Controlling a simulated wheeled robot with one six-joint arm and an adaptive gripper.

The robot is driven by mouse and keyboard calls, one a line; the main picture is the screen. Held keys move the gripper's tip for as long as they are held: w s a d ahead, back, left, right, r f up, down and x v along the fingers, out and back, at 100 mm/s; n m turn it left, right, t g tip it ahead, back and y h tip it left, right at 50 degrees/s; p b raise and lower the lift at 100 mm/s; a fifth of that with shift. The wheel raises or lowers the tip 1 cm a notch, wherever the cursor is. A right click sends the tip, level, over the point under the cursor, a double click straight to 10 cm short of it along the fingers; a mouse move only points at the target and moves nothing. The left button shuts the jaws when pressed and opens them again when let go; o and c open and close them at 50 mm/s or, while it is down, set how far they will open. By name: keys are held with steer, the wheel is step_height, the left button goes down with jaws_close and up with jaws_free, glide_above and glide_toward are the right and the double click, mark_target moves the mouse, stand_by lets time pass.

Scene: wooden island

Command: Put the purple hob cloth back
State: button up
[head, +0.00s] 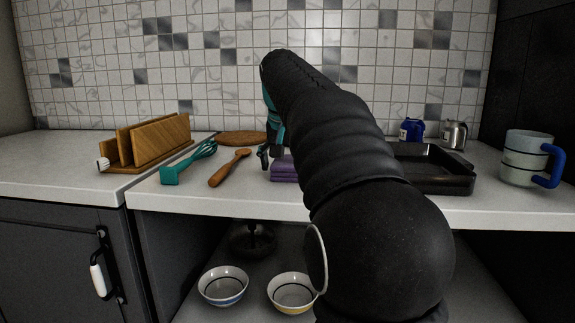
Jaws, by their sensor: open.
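The purple hob cloth (284,170) lies folded on the white counter, in the middle of the head view. My arm hides its right part. My gripper (268,158) is at the cloth's left end, low over the counter. One dark finger shows just left of the cloth, and the rest of the gripper is mostly hidden behind my arm. It is open and holds nothing that I can see. I cannot tell whether a finger touches the cloth.
A round board (240,138) lies behind. A black tray (445,175), blue pot (411,130), metal jug (454,135) and mug (527,158) are right. Bowls (223,287) sit below.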

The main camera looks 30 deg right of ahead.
steer(key=shift+r, duration=0.1)
steer(key=p+v, duration=0.1)
steer(key=v, duration=1)
steer(key=shift+r+p, duration=0.2)
steer(key=shift+p, duration=0.15)
steer(key=shift+s+a+r, duration=0.1)
steer(key=shift+r, duration=0.2)
